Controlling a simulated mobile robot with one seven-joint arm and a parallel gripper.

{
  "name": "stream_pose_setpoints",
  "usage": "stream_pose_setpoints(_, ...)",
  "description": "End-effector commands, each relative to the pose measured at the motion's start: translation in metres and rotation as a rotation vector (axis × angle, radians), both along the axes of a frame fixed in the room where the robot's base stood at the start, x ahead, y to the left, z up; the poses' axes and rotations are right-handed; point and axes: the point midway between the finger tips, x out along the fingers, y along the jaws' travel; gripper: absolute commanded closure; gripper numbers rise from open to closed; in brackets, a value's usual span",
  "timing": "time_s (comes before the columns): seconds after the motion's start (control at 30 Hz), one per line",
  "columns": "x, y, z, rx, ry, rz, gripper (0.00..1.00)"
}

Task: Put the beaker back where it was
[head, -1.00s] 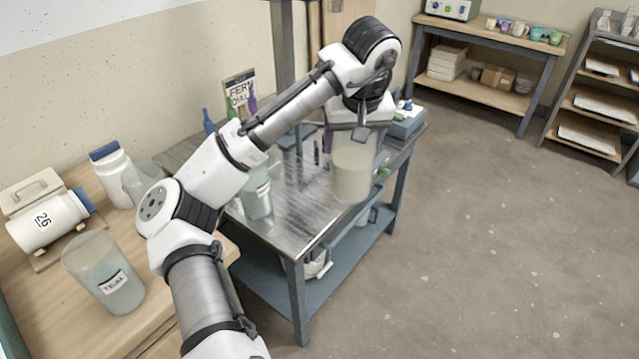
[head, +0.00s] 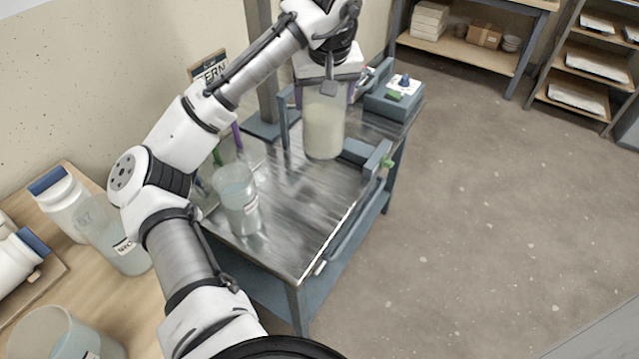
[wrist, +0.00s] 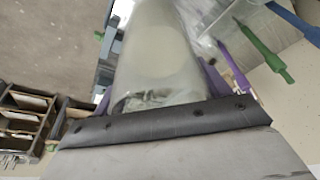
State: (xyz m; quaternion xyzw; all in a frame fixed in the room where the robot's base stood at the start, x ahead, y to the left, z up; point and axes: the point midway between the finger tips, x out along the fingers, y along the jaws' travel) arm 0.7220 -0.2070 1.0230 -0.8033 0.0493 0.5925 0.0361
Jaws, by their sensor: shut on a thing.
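My gripper (head: 329,84) is shut on a translucent beaker (head: 324,128) with cloudy, pale contents. The beaker is held upright at the far part of the metal-topped bench. I cannot tell whether its base touches the bench top. In the wrist view the beaker (wrist: 160,55) fills the middle, just beyond the dark gripper edge, and its label is not readable. A second clear beaker (head: 238,205) with a white label stands nearer on the same metal bench (head: 290,215).
A blue-grey device (head: 394,101) stands at the bench's far right corner, with a clamp-like part beside the held beaker. Coloured tools and a sign (head: 209,68) stand at the back left. A wooden table (head: 95,290) at left carries jars and beakers. The bench's near middle is clear.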

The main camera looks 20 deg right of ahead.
Motion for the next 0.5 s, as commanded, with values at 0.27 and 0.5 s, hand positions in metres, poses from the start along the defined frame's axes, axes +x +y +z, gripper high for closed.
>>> stream_pose_setpoints(0.27, -0.001, 0.0, -0.064, -0.003, 0.006, -0.001, 0.86)
stream_pose_setpoints(0.5, -0.001, 0.0, -0.121, -0.002, 0.004, 0.0, 0.86)
